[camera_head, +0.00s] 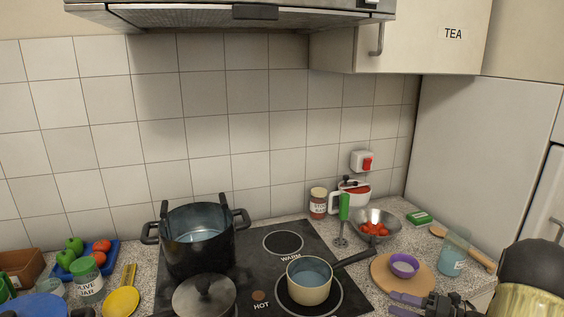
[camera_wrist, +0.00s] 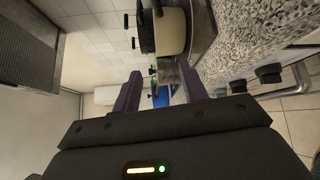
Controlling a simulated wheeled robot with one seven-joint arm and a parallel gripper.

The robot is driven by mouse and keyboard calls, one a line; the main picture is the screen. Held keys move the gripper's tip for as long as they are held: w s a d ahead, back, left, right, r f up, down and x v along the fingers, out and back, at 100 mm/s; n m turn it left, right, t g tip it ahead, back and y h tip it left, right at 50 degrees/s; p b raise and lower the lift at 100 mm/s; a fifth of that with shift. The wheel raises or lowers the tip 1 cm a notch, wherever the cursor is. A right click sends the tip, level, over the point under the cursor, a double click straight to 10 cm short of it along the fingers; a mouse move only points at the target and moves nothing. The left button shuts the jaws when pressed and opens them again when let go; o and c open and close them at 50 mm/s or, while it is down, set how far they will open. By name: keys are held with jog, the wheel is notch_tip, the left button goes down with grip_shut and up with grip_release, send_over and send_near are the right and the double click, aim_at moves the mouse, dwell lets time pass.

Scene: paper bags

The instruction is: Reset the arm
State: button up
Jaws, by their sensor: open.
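My gripper (camera_head: 396,303) shows at the bottom right of the head view, at the front of the counter near the round wooden board. Its purple fingers are apart. The wrist view also shows my gripper (camera_wrist: 159,82), with open space between the two fingers and nothing held.
A large dark pot (camera_head: 200,250) and a cream saucepan (camera_head: 309,290) stand on the black stove. A purple bowl (camera_head: 404,266) sits on the wooden board (camera_head: 384,274). A glass of blue liquid (camera_head: 453,258) and a metal bowl of tomatoes (camera_head: 391,222) are close by.

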jog(key=w+a+r+m+t+h+p, duration=0.2)
jog(key=w+a+r+m+h+p, duration=0.3)
jog(key=m+h, duration=0.9)
jog(key=s+a+r+m+g+p, duration=0.1)
jog(key=s+a+m+g, duration=0.3)
jog(key=s+m, duration=0.4)
jog(key=s+a+r+m+g+p, duration=0.1)
jog(key=s+a+m+g, duration=0.3)
jog(key=s+m, duration=0.5)
jog(key=s, duration=0.4)
jog(key=shift+a+g+p, duration=0.3)
jog(key=shift+a+g, duration=0.1)
jog(key=shift+r, duration=0.1)
